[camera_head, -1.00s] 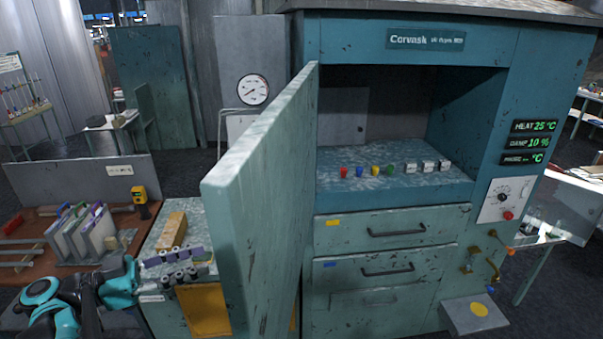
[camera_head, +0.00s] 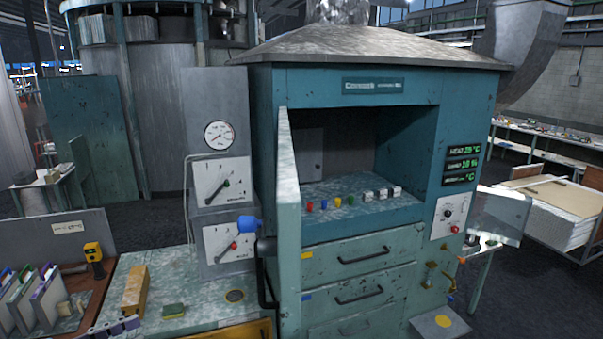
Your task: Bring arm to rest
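Neither of my grippers shows in the head view now, and no part of my arms can be made out. The teal furnace cabinet (camera_head: 345,82) stands in the middle with its chamber uncovered. Its door (camera_head: 288,190) stands open, seen nearly edge-on at the chamber's left side. Nothing is seen touching the door.
Several small coloured and white pieces (camera_head: 350,199) line the chamber floor. Panels in a rack (camera_head: 40,298) are at left.

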